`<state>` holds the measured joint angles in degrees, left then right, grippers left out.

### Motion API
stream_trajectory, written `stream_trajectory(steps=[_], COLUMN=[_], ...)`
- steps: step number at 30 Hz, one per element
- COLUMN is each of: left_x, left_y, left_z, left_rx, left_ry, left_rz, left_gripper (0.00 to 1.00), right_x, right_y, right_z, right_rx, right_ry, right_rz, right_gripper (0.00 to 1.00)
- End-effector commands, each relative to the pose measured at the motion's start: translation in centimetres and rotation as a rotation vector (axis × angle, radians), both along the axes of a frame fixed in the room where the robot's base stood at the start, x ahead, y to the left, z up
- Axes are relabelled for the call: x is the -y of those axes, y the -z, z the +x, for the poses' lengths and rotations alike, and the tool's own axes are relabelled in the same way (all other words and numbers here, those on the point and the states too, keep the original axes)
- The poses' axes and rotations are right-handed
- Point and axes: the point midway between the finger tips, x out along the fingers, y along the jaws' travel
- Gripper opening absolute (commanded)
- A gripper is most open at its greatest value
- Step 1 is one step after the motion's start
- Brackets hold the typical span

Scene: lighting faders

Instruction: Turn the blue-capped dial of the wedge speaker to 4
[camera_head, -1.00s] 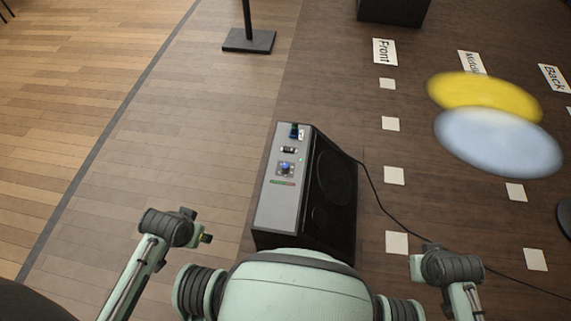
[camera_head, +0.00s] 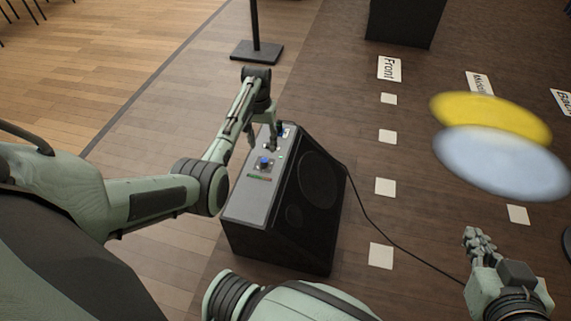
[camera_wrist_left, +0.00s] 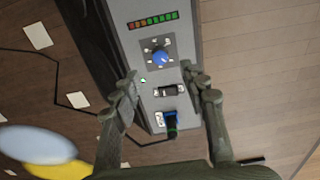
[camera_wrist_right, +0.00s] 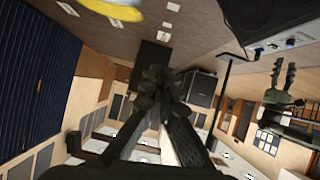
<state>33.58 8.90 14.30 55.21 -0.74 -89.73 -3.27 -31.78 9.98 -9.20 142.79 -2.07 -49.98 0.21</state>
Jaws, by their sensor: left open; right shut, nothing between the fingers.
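The wedge speaker (camera_head: 243,200) stands on the floor in the middle of the head view, its grey control panel facing up and left. The blue-capped dial (camera_head: 263,162) sits on that panel; it also shows in the left wrist view (camera_wrist_left: 160,58), with pale marks around it. My left gripper (camera_head: 261,146) is open and points down over the far part of the panel. In the left wrist view its fingers (camera_wrist_left: 169,90) straddle the panel's width, apart from the dial. My right gripper (camera_head: 474,236) is shut and empty, to the right of the speaker. The number at the dial's pointer is too small to read.
A black switch (camera_wrist_left: 169,90) and a blue connector (camera_wrist_left: 171,122) sit on the panel near the dial. A red-green meter (camera_wrist_left: 151,21) lies on its other side. A cable (camera_head: 395,240) runs along the floor to the right. A black stand base (camera_head: 257,51) is behind.

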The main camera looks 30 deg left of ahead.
Motion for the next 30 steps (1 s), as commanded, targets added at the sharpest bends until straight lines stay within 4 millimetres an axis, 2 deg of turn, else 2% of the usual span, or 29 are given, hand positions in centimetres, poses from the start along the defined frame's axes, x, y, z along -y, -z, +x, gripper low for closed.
stream_trajectory(steps=[8,15,24,30], left_x=[0.1,0.0,0.0,0.0], left_y=[2.0,4.7,7.1,7.7], left_z=[0.0,0.1,0.1,0.1], left_rx=[-0.004,-0.003,-0.003,-0.002], left_ry=[-0.001,0.000,-0.001,-0.001], left_rz=[-0.004,-0.003,-0.002,-0.001], left_gripper=[0.44,0.44,0.44,0.44], right_x=[-2.0,-4.7,-7.0,-7.4], right_y=[-2.3,-6.7,-11.7,-13.2], right_z=[1.1,2.0,1.8,1.5], right_rx=[0.129,0.339,0.561,0.626], right_ry=[-0.034,-0.083,-0.126,-0.136], right_rz=[0.053,0.145,0.248,0.278], right_gripper=[0.00,0.00,0.00,0.00])
